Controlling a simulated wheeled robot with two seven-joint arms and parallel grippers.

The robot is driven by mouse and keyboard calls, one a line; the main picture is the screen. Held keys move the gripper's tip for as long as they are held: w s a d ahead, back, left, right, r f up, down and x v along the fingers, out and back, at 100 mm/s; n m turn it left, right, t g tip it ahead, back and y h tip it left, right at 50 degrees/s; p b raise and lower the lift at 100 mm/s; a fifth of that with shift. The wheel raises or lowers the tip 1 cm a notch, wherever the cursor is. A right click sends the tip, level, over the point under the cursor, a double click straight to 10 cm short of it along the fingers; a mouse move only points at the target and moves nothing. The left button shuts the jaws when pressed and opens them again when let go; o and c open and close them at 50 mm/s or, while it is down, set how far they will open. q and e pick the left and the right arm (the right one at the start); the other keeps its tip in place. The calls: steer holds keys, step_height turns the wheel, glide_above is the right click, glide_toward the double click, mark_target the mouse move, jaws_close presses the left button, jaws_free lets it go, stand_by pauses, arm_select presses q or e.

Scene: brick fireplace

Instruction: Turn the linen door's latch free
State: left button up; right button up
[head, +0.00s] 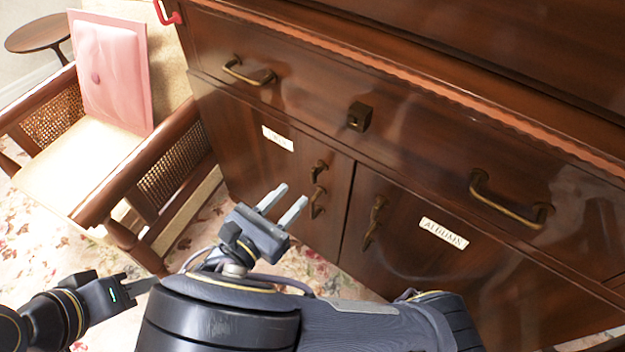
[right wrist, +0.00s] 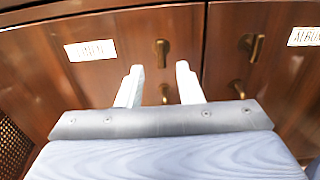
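The linen door (head: 250,165) is the left door of a dark wood cabinet; its small white label (right wrist: 90,50) is blurred. Near its right edge are two brass fittings, an upper one (head: 318,170) and a lower one (head: 317,203). The upper fitting (right wrist: 162,52) looks upright in the right wrist view. The lower fitting (right wrist: 165,92) shows between my right fingers there. My right gripper (head: 284,203) is open and empty in front of the door, its pale fingers apart; contact cannot be told. My left gripper (head: 140,284) is low at the left, away from the cabinet.
The albums door (head: 430,270) is beside it on the right, with its own brass fittings (head: 377,205). A wide drawer above has brass handles (head: 250,75) and a square knob (head: 359,116). A cane-sided chair (head: 75,165) stands at the left.

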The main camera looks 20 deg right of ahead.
mark_target(311, 176)
steer(key=b+x, duration=0.1)
steer(key=x, duration=0.5)
steer(key=shift+w+d, duration=0.2)
steer(key=shift+d, duration=0.15)
jaws_close()
